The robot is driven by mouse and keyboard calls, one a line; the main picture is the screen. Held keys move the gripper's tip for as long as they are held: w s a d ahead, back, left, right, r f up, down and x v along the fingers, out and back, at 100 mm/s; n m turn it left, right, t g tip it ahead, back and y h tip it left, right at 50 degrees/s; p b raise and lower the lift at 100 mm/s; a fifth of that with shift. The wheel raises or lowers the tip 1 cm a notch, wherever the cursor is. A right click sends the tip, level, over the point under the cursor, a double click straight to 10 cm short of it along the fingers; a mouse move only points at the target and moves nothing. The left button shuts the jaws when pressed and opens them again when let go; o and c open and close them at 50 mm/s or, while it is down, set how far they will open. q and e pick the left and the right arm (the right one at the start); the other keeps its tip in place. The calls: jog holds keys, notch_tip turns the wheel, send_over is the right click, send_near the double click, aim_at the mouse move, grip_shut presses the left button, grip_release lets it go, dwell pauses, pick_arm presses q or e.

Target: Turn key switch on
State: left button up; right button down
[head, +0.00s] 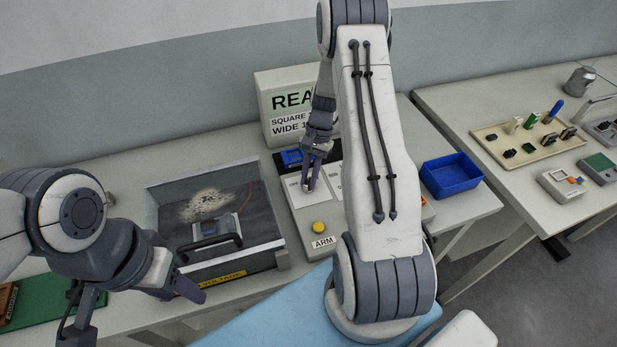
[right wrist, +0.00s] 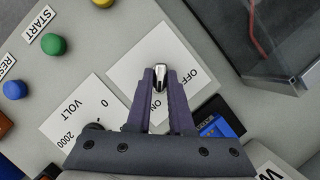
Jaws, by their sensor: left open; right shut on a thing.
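The key switch (right wrist: 159,70) shows in the right wrist view as a small silver piece on a white plate (right wrist: 150,58) printed OFF and ON. My right gripper (right wrist: 160,82) is shut on it, with its two purple fingers on either side. The switch's exact angle is hard to tell. In the head view my right gripper (head: 309,186) points down at the white plate on the grey control panel (head: 298,222), and the fingers hide the switch. My left gripper (head: 180,289) is open and empty, in front of the grey tray and away from the panel.
The panel also has a yellow button (head: 319,226), and green (right wrist: 54,45) and blue (right wrist: 14,89) buttons. A dark-floored test bay (head: 165,262) stands left of it. A sign box (head: 264,100) stands behind. A blue bin (head: 451,176) is to the right.

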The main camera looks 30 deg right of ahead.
jog(key=c, duration=0.8)
grip_release()
jog(key=shift+w+d+r, duration=0.2)
jog(key=shift+r, duration=0.25)
jog(key=b+v, duration=0.2)
jog(key=v, duration=0.7)
jog(key=shift+r, duration=0.3)
